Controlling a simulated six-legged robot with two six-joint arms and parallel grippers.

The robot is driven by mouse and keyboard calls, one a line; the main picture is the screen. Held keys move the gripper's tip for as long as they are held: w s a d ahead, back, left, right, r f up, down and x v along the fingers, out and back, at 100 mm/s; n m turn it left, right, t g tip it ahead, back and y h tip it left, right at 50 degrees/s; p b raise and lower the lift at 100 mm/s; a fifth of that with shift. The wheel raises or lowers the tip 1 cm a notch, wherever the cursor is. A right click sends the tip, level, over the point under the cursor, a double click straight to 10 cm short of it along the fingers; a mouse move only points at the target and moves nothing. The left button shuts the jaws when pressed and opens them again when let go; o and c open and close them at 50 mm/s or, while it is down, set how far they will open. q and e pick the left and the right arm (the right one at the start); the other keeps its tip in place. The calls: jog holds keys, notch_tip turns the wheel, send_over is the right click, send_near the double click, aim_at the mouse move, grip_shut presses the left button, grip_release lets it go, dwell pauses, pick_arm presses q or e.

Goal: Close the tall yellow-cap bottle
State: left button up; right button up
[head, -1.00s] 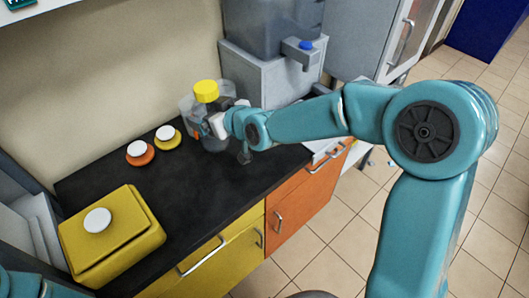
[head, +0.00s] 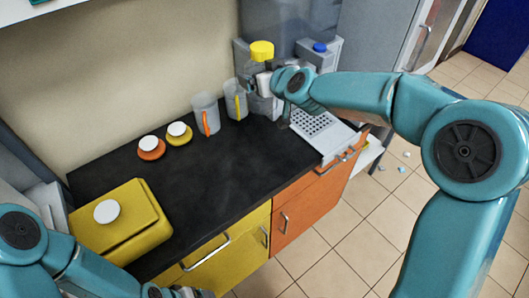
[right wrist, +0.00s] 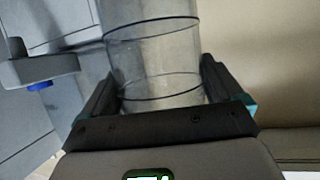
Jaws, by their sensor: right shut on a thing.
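The tall bottle has a yellow cap (head: 262,50) on its top in the head view; whether it is screwed tight cannot be told. My right gripper (head: 264,84) is shut around the bottle near the back of the counter. In the right wrist view the clear bottle body (right wrist: 152,60) stands between the two fingers of my right gripper (right wrist: 158,92); its cap is out of that view. My left arm enters at the lower left of the head view. Its gripper (head: 182,292) is partly cut off at the bottom edge, and its jaws cannot be made out.
Two clear jugs, one with an orange handle (head: 205,116) and one with a yellow handle (head: 232,97), stand left of the bottle. A perforated plate (head: 313,123) lies at right.

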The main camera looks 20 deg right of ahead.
notch_tip(320, 180, down, 7)
jog(key=b, duration=0.5)
notch_tip(320, 180, down, 9)
jog(key=shift+r+b, duration=0.2)
jog(key=shift+b, duration=0.2)
notch_tip(320, 180, down, 4)
jog(key=shift+f, duration=0.1)
